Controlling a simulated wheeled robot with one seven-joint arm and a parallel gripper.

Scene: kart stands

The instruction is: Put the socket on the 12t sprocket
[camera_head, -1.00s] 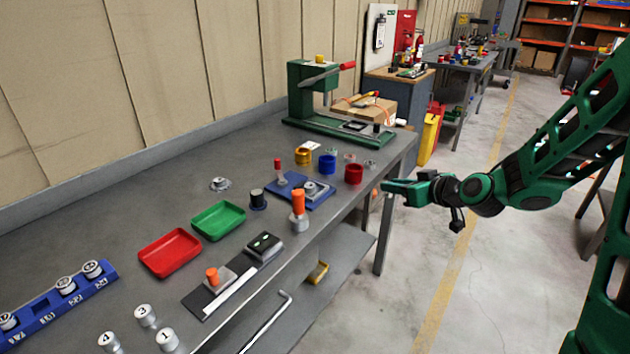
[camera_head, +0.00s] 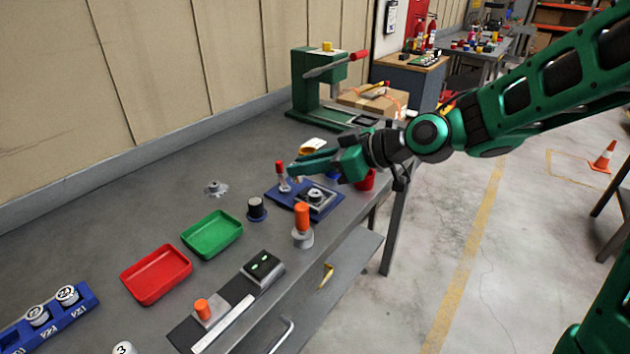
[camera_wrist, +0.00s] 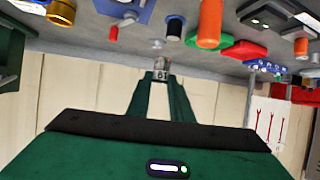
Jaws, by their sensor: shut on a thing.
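My gripper (camera_head: 300,166) is shut on a silver socket (camera_wrist: 161,73) with dark markings, best seen in the wrist view, where it sits between the fingertips. In the head view my gripper is above the table near the blue plate, and the socket is hard to make out. A small silver toothed sprocket (camera_head: 216,188) lies on the bare table, left of my gripper. Another round metal part (camera_head: 316,194) sits on a grey block on the blue plate (camera_head: 285,197). I cannot read which one is 12t. A blue rack (camera_head: 78,313) at lower left holds numbered sockets.
A red-handled tool (camera_head: 281,172) stands close below my gripper. A black-capped piece (camera_head: 256,207), an orange-topped piece (camera_head: 302,217), a green tray (camera_head: 212,234) and a red tray (camera_head: 156,274) stand nearer. A green press (camera_head: 305,90) is behind.

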